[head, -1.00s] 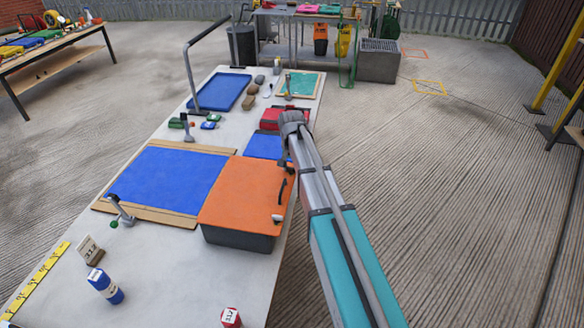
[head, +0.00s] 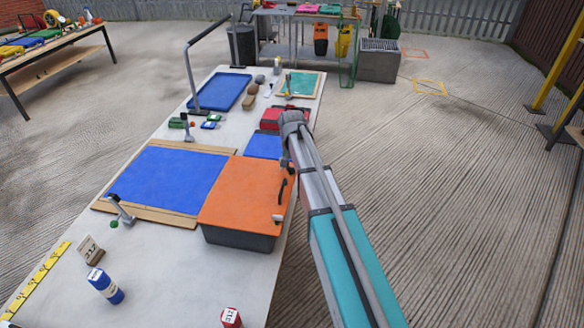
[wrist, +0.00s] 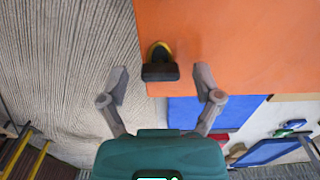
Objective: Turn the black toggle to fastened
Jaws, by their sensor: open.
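In the wrist view the black toggle (wrist: 160,71) sits near the edge of an orange lid (wrist: 230,45), with a yellow part showing behind it. My gripper (wrist: 161,80) is open, with one finger on each side of the toggle and a gap on both sides. The fingers look apart from it. In the head view my gripper (head: 284,178) is over the right edge of the orange lid (head: 240,190), which tops a dark grey box (head: 238,238). I cannot make out the toggle clearly there, and my arm covers part of that edge.
The floor (head: 450,200) right of the table is clear.

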